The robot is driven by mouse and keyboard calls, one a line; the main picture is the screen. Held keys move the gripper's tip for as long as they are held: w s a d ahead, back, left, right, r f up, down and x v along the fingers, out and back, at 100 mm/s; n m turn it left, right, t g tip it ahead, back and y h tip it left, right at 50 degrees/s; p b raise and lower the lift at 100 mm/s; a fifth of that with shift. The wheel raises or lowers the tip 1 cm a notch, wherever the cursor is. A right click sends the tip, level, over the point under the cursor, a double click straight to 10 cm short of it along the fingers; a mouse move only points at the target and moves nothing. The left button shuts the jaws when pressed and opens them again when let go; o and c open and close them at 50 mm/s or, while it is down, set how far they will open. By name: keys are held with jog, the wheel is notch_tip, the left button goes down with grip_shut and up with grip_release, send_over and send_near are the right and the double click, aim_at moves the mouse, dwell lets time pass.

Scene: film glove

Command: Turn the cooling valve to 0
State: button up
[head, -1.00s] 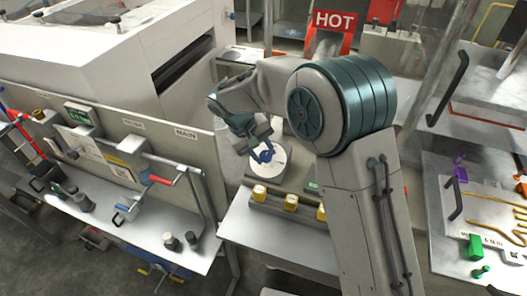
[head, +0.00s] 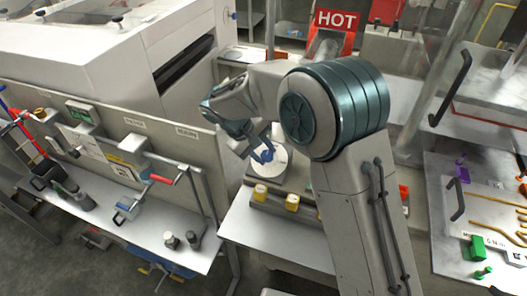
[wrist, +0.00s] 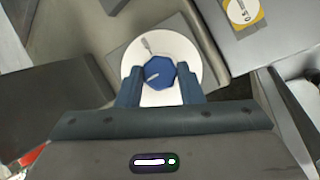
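The cooling valve appears to be the blue many-sided knob (wrist: 160,73) on a round white dial (wrist: 187,50). A pale mark runs across the knob, and a dark pointer-like mark is on the dial above it. In the head view the blue knob (head: 266,156) sits on the white dial (head: 268,171) below my gripper (head: 256,143). In the wrist view my gripper (wrist: 159,78) is open, with one finger on either side of the knob's lower part. I cannot tell whether the fingers touch it. The dial's numbers are not readable.
A partition (head: 190,148) and tool bench (head: 150,238) stand left. A red HOT sign (head: 335,19) stands behind.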

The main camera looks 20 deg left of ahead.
jog(key=o, duration=0.4)
jog(key=shift+a+r, duration=0.1)
jog(key=v, duration=1.3)
jog(key=shift+r+b, duration=0.2)
jog(key=shift+b, duration=0.25)
jog(key=shift+s+a, duration=0.1)
jog(key=shift+a, duration=0.05)
jog(key=s+d+r+m+g+y, duration=0.1)
jog(key=d+r+m, duration=0.1)
jog(key=d, duration=0.8)
jog(key=s+d+r+m+y, duration=0.1)
jog(key=d+m, duration=0.1)
jog(key=d, duration=0.9)
jog(key=s+d+f+m+y, duration=0.1)
jog(key=s+d+f+m, duration=0.1)
jog(key=s+d, duration=0.4)
jog(key=s+d+f+m+t+y, duration=0.1)
jog(key=s+d+f+m+y, duration=0.1)
jog(key=s+d, duration=0.5)
jog(key=d+f+m, duration=0.1)
jog(key=d+m, duration=0.1)
jog(key=shift+s+d+m, duration=0.35)
jog(key=shift+d+m, duration=0.05)
